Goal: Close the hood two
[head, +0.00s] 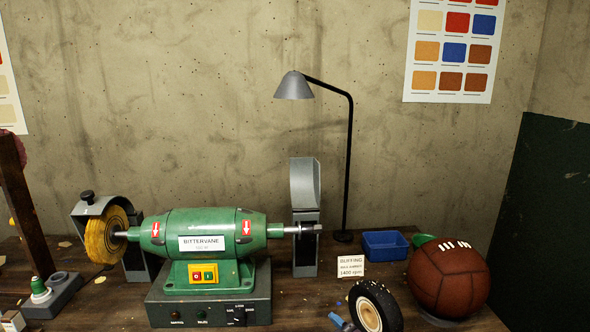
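A green double-ended buffing machine (165,232) stands on the bench on a grey control base (165,312). At its left end a grey hood (93,204) curves over the top of a yellow buffing wheel (105,236). At its right end another grey hood (305,183) stands upright, swung up above its dark grey housing (305,258). The bare right spindle (306,229) passes in front of that housing, with no wheel seen on it. No label shows which hood is number two. Neither of my grippers is in view.
A black desk lamp (349,150) stands behind the right hood. Right of it are a blue tray (385,246), a small sign (350,266), a black-rimmed wheel (372,308) and a brown leather ball (448,280). A dark post (22,215) stands at the left.

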